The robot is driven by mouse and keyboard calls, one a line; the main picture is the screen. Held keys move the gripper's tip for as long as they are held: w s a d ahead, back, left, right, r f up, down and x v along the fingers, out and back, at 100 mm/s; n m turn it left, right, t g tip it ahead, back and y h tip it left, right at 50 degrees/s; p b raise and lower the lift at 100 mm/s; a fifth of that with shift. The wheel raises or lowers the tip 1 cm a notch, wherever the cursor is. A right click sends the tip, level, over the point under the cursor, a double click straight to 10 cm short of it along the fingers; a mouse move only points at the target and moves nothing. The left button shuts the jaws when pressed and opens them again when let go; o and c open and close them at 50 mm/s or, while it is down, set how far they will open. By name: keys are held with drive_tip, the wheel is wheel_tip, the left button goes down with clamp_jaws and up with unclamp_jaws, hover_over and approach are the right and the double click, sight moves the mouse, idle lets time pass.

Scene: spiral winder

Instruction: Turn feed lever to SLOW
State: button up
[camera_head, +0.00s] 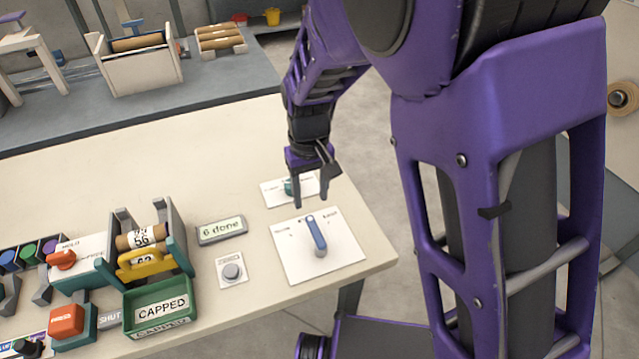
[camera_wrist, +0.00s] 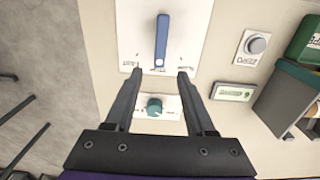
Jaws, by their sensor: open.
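The blue lever (camera_head: 317,238) is mounted on a white plate (camera_head: 345,250) near the table's right corner. It also shows in the wrist view (camera_wrist: 162,38). Its white-dotted end points to the middle, between printed labels on either side that are too small to read surely. My gripper (camera_head: 311,194) is open and empty above the table, just behind the lever's plate. In the wrist view its fingertips (camera_wrist: 156,72) lie on either side of the line of the lever, short of its dotted end. They appear apart from the lever.
A teal knob (camera_head: 290,187) on a small plate sits below my gripper. A grey button (camera_head: 232,271), a "6 done" display (camera_head: 222,230) and a green CAPPED tray (camera_head: 160,305) stand left of the lever. The table's right edge is close by.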

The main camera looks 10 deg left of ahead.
sight(311, 221)
wheel_tip(311, 221, down, 8)
drive_tip(key=shift+r+b, duration=0.15)
drive_tip(key=shift+b, duration=0.15)
clamp_jaws()
idle(1.3)
